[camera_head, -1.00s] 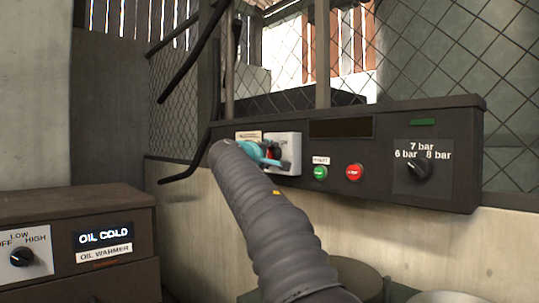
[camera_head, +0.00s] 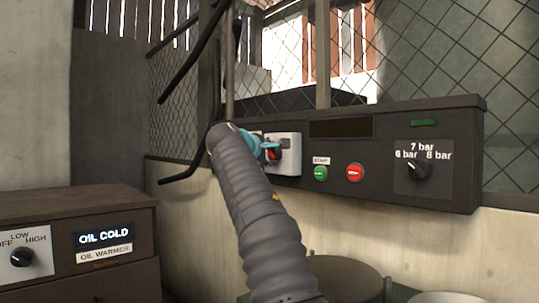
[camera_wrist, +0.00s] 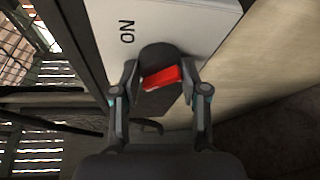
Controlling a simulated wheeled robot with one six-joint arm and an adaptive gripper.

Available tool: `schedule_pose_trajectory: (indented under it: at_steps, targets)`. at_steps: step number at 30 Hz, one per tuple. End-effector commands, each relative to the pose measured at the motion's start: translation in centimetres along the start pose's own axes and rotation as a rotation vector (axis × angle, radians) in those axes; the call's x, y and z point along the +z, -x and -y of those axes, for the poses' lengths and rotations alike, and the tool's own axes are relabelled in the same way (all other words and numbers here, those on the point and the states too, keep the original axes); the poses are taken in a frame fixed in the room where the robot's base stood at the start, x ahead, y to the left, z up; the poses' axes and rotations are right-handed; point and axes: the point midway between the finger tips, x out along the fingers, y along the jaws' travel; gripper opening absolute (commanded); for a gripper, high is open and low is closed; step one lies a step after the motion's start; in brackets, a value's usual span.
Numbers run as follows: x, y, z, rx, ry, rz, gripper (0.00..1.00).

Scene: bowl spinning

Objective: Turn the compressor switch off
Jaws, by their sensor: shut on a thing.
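The compressor switch is a dark rotary knob with a red handle (camera_wrist: 161,78) on a white plate (camera_wrist: 205,22) marked "ON". In the head view the white plate (camera_head: 291,153) sits on the left part of the dark control panel (camera_head: 440,188), with the red handle (camera_head: 273,154) partly hidden by my gripper. My gripper (camera_wrist: 160,84) is shut on the switch, a finger on each side of it in the wrist view. In the head view only the teal part of my gripper (camera_head: 262,145) shows, beyond my grey arm.
Right of the switch are a green START button (camera_head: 320,173), a red button (camera_head: 355,173) and a pressure dial (camera_head: 419,168). An oil warmer box (camera_head: 80,230) stands at lower left. Bent dark bars (camera_head: 190,165) and wire mesh (camera_head: 445,70) are near the panel.

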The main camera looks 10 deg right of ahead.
Motion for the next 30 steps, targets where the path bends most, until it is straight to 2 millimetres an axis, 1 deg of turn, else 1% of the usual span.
schedule_pose_trajectory:
  at_steps: [1,8,9,11,20,23,26,30]
  targets:
    - [0.1,0.1,-0.2,0.005,-0.001,-0.001,0.10]
    - [0.1,0.1,-0.2,0.005,-0.002,0.000,0.10]
    - [0.1,0.1,-0.2,0.005,-0.002,0.000,0.54]
    - [0.1,0.1,-0.2,0.005,-0.002,0.000,0.69]
    - [0.1,0.1,-0.1,0.002,-0.001,0.000,0.69]
    - [0.0,0.4,-0.1,0.002,-0.002,-0.001,0.69]
    - [0.0,1.1,-0.1,0.001,-0.001,-0.002,0.69]
    - [0.1,2.9,-0.2,0.002,-0.001,-0.003,0.69]
